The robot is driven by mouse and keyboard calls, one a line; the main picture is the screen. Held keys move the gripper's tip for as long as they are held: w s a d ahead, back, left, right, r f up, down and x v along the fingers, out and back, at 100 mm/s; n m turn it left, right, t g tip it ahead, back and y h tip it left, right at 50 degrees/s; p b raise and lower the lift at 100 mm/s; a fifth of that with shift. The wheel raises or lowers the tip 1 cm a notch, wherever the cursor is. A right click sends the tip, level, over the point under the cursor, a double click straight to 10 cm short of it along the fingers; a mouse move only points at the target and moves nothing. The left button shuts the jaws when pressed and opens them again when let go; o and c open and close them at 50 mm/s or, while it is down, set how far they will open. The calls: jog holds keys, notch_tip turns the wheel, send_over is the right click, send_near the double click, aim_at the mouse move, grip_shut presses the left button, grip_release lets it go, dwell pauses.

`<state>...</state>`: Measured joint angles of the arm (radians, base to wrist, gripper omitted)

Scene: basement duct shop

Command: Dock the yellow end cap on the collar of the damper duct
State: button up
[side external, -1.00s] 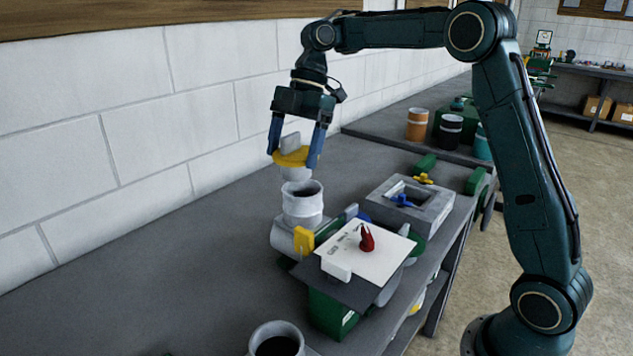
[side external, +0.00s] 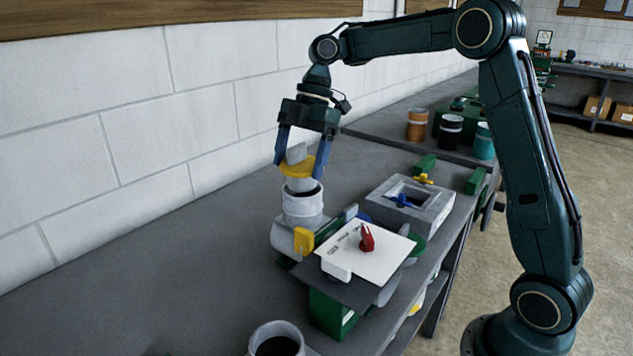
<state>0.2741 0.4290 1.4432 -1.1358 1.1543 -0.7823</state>
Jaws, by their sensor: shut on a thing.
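The yellow end cap (side external: 297,168) has a grey grip tab on top and a pale plug below. My gripper (side external: 299,167) is shut on the cap, its blue fingers either side of it. The damper duct's white collar (side external: 302,207) stands upright with its dark mouth facing up. The cap is right over the collar, slightly tilted, its plug at the mouth. I cannot tell whether the plug touches the rim. The duct also has a pale plate (side external: 366,252) with a red handle (side external: 366,239) and a yellow part (side external: 304,240).
A grey block with a square opening (side external: 432,209) and blue and yellow wing pieces stands right of the duct. A grey open pipe (side external: 276,341) is at the front edge. Several cans stand at the back, one orange (side external: 417,125). The bench at left is clear.

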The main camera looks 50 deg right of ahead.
aim_at(297, 173)
jog(key=shift+f, duration=1.5)
jog(key=shift+f, duration=0.55)
dwell(0.6)
jog(key=o, duration=0.7)
jog(key=shift+o, duration=0.2)
jog(key=shift+s+a+r, duration=0.1)
jog(key=shift+a, duration=0.2)
jog(key=shift+m+t, duration=0.3)
jog(key=shift+m, duration=0.3)
jog(key=s+a+r, duration=0.1)
jog(key=a, duration=0.1)
jog(key=s+a+r, duration=0.2)
jog(key=shift+r, duration=0.2)
jog(key=s+d+m+t+h, duration=0.2)
jog(key=s+m, duration=0.6)
jog(key=s, duration=0.4)
jog(key=s+d+m+t+h, duration=0.2)
jog(key=s+d+m+t, duration=0.1)
jog(key=s+m, duration=0.6)
jog(key=s, duration=0.3)
jog(key=shift+d+r, duration=0.15)
jog(key=shift+r, duration=0.25)
